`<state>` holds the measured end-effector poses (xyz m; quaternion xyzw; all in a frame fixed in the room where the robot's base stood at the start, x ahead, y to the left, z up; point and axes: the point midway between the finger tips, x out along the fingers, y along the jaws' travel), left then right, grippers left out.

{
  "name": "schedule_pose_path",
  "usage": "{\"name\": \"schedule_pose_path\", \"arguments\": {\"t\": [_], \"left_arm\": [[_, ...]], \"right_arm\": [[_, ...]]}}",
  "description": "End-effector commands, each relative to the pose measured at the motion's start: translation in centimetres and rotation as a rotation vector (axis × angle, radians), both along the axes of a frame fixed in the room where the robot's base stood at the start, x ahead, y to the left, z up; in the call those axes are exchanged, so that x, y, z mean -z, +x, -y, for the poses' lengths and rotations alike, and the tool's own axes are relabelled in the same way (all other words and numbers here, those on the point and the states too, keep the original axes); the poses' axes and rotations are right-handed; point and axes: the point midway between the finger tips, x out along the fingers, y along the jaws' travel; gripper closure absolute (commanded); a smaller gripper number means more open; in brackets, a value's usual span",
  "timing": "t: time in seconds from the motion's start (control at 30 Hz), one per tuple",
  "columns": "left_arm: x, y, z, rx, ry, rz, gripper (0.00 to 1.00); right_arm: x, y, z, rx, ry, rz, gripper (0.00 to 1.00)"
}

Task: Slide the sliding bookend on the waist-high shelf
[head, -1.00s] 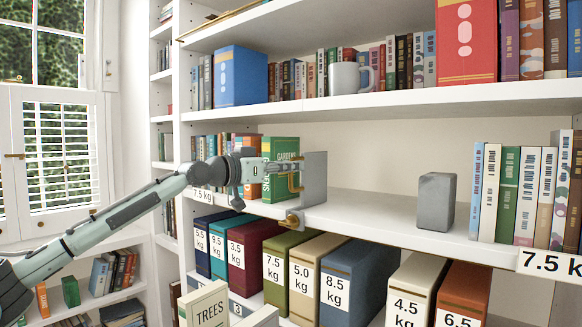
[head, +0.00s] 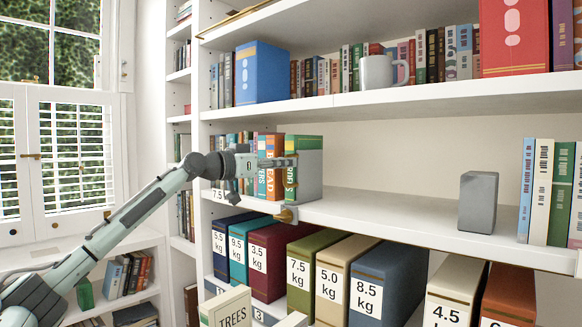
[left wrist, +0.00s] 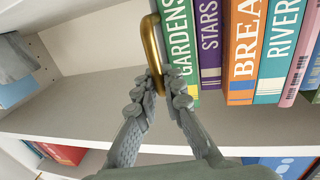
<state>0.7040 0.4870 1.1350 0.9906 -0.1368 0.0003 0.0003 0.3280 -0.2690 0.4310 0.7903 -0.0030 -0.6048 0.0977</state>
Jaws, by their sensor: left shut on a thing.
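The sliding bookend (head: 310,176) is a grey upright slab on the waist-high shelf (head: 400,222). It stands at the right end of a row of books, right beside the green GARDENS book (head: 304,142). A brass handle (head: 291,186) is on its front, and a brass fitting (head: 287,214) sits below at the shelf edge. My left gripper (head: 290,162) is shut on the handle. In the left wrist view its fingertips (left wrist: 162,84) close around the lower part of the brass handle (left wrist: 153,42). My right gripper is not in view.
A grey block (head: 478,202) stands farther right on the same shelf, with bare shelf between it and the bookend. Books (head: 560,190) stand at the right end. Weight-labelled binders (head: 385,280) fill the shelf below. A mug (head: 378,72) stands above.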

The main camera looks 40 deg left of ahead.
Motion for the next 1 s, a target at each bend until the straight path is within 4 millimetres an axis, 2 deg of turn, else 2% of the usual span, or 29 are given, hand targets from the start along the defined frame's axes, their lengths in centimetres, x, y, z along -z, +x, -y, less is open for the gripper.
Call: {"name": "schedule_pose_path", "arguments": {"t": [0.33, 0.37, 0.53, 0.83, 1.0], "left_arm": [[0.0, 0.0, -0.2, -0.001, -0.001, 0.0, 1.0], [0.0, 0.0, -0.2, -0.001, -0.001, 0.0, 0.89], [0.0, 0.0, -0.2, -0.001, 0.0, 0.0, 0.69], [0.0, -0.1, -0.2, -0.001, 0.0, -0.001, 0.69], [0.2, -1.2, -0.6, -0.003, 0.002, -0.003, 0.69]], "right_arm": [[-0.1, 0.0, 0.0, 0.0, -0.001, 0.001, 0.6], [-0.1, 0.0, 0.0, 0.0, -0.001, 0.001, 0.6], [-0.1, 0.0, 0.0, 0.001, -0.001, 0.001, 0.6], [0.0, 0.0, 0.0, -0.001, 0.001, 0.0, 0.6], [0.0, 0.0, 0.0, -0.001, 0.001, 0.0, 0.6]]}}
